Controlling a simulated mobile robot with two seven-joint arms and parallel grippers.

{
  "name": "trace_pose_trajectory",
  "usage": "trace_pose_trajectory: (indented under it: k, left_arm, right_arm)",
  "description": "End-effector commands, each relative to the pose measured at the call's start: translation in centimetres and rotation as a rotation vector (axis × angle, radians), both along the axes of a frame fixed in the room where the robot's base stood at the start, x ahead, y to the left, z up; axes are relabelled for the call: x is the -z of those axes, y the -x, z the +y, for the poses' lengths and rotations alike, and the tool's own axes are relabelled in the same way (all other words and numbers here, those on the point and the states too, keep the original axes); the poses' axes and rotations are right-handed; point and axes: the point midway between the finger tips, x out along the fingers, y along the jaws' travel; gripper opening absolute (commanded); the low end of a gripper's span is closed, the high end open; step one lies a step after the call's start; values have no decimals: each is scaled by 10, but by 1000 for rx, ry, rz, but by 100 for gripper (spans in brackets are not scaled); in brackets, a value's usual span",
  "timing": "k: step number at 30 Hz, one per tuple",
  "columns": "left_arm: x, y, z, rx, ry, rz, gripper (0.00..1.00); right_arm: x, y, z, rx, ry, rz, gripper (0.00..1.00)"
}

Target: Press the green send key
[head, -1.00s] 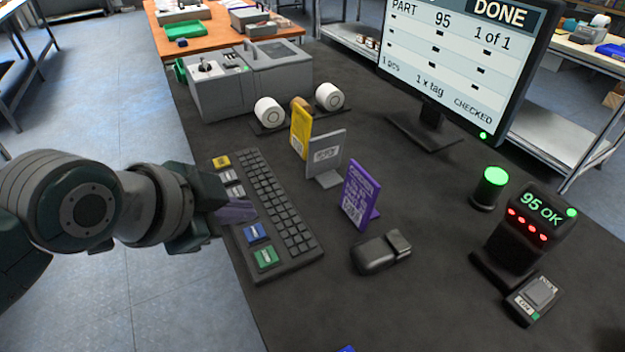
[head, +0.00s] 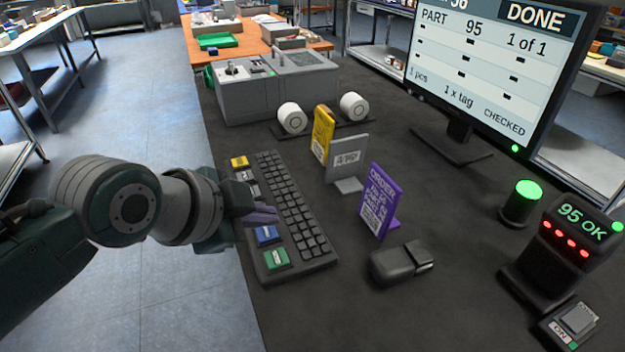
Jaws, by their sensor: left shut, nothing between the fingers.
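The keyboard (head: 299,225) lies on the dark table, with larger coloured keys along its left side. The green key (head: 277,259) is at the near left corner, below the blue key (head: 267,234). A yellow key (head: 239,162) is at the far end. My left gripper (head: 272,216) comes in from the left with shut, empty purple-tinted fingers. It is over the left part of the keyboard, just beyond the blue key, and hides a key there. I cannot tell whether it touches. The monitor (head: 490,75) reads DONE, PART 95, 1 of 1, CHECKED. My right gripper is not in view.
Yellow (head: 322,134), grey (head: 347,162) and purple (head: 380,200) cards stand right of the keyboard. A black scanner-like device (head: 402,262) lies near them. A green lamp (head: 521,200) and a display (head: 577,228) reading 95 OK stand at right. A grey printer-like machine (head: 275,90) is behind.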

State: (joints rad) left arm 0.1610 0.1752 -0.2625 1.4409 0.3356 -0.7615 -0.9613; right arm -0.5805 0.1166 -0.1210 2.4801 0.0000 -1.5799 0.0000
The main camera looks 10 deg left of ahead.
Motion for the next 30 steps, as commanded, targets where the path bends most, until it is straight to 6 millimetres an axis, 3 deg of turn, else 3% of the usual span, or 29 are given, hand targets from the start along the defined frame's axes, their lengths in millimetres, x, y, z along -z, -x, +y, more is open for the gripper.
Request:
trace_pose_trajectory:
  k: [1, 6, 12, 30]
  left_arm:
    - [15, 0, 0, -1, 1, 0, 0]
    - [40, 1, 0, -1, 0, 1, 0]
    - [58, 0, 0, 0, -1, 0, 0]
    - [60, 0, 0, -1, -1, 0, 0]
  right_arm:
    - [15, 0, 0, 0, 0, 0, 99]
    - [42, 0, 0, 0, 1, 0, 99]
    - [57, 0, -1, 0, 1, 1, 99]
    - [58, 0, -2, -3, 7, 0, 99]
